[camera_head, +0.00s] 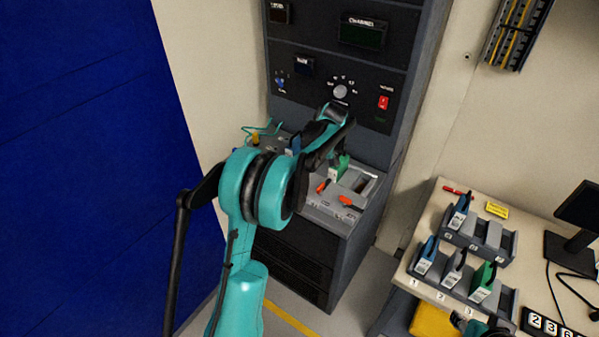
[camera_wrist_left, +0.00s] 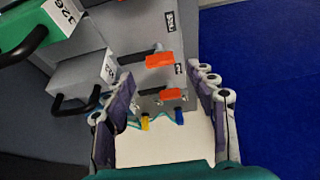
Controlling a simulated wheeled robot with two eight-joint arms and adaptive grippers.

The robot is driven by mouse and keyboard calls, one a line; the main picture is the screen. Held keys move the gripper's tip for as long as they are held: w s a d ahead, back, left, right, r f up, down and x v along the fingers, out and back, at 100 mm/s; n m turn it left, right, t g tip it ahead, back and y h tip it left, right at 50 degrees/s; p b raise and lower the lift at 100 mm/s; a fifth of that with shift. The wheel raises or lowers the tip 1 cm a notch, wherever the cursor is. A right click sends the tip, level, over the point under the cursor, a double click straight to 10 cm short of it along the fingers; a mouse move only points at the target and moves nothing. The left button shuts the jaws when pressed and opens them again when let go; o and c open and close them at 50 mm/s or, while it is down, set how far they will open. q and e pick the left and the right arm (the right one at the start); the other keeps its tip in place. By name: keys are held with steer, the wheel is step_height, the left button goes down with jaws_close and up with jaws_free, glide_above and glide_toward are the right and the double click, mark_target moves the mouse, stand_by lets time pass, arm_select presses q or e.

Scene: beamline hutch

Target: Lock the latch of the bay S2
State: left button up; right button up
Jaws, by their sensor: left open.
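My left gripper (camera_head: 335,125) is at the bay shelf of the rack, its arm hiding the shelf's left part in the head view. In the left wrist view its two fingers are apart, and the space between them (camera_wrist_left: 163,103) is empty. Ahead of them are two orange latch handles, an upper one (camera_wrist_left: 160,60) and a lower one (camera_wrist_left: 172,94). I see no finger touching either. Small labels beside them are too blurred to tell which is S2. Two other orange latches, left (camera_head: 322,187) and right (camera_head: 346,201), show right of my arm in the head view.
A green module (camera_wrist_left: 30,28) and a grey module (camera_wrist_left: 82,75) with black handles stand beside the latches. Yellow (camera_wrist_left: 145,123) and blue (camera_wrist_left: 180,118) plugs are below. A workbench (camera_head: 420,268) with more modules is right. Something teal (camera_head: 497,330) shows at the bottom edge.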

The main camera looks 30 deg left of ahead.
arm_select(q)
steer(key=v, duration=0.7)
steer(key=shift+d+r, duration=0.2)
steer(key=shift+r, duration=0.1)
